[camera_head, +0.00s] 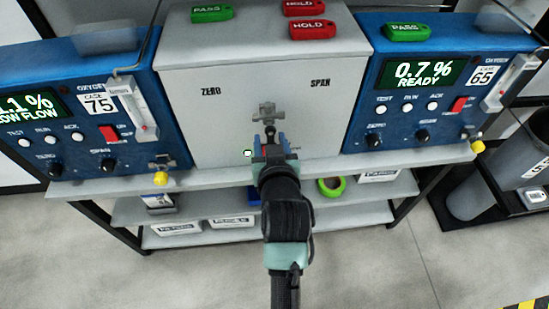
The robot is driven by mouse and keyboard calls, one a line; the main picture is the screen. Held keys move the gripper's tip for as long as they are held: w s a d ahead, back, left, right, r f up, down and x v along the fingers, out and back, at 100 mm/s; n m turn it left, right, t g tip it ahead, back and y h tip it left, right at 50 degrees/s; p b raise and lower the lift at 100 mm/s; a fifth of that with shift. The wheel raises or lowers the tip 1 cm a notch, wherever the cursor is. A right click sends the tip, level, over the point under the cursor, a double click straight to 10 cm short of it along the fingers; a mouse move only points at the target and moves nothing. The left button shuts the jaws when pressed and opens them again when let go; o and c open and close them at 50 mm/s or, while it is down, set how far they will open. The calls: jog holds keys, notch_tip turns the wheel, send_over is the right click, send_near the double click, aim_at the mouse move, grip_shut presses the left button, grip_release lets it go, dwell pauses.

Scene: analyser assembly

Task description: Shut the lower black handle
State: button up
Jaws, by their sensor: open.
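The grey box front (215,125) stands between two blue analysers, marked ZERO and SPAN. A small grey metal fitting (266,110) is on its lower middle. Just below it a small dark part (270,131), which looks like the lower black handle, shows at my gripper's tips. My gripper (271,143) points at the box with its blue fingers apart, one on each side of this dark part. I cannot tell whether they touch it. My gripper and black wrist hide what lies below, and the handle's exact angle is too small to tell.
The left blue analyser (75,135) reads LOW FLOW; the right one (440,100) reads 0.7 % READY. Yellow knobs (161,179) stick out at the bench edge. Red HOLD tags (312,28) and green PASS tags lie on top. Shelves below hold labelled boxes and a green tape roll (331,187).

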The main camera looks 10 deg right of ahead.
jog(key=v, duration=1)
jog(key=shift+s, duration=0.2)
jog(key=shift+r, duration=0.15)
jog(key=w+a+r+t+p, duration=0.1)
jog(key=w+r+t+p, duration=0.15)
jog(key=r, duration=1.15)
jog(key=w+a+r+t+p, duration=0.15)
jog(key=r+t, duration=0.25)
jog(key=r, duration=0.9)
jog(key=s+r+t+p, duration=0.2)
jog(key=s+r+t, duration=0.1)
jog(key=r, duration=1.2)
jog(key=s+a+r+t+p, duration=0.1)
jog(key=s+r+t, duration=0.3)
jog(key=r, duration=1)
jog(key=shift+s+a+r+p, duration=0.3)
jog(key=shift+s+r+p, duration=0.1)
jog(key=shift+s+p, duration=0.6)
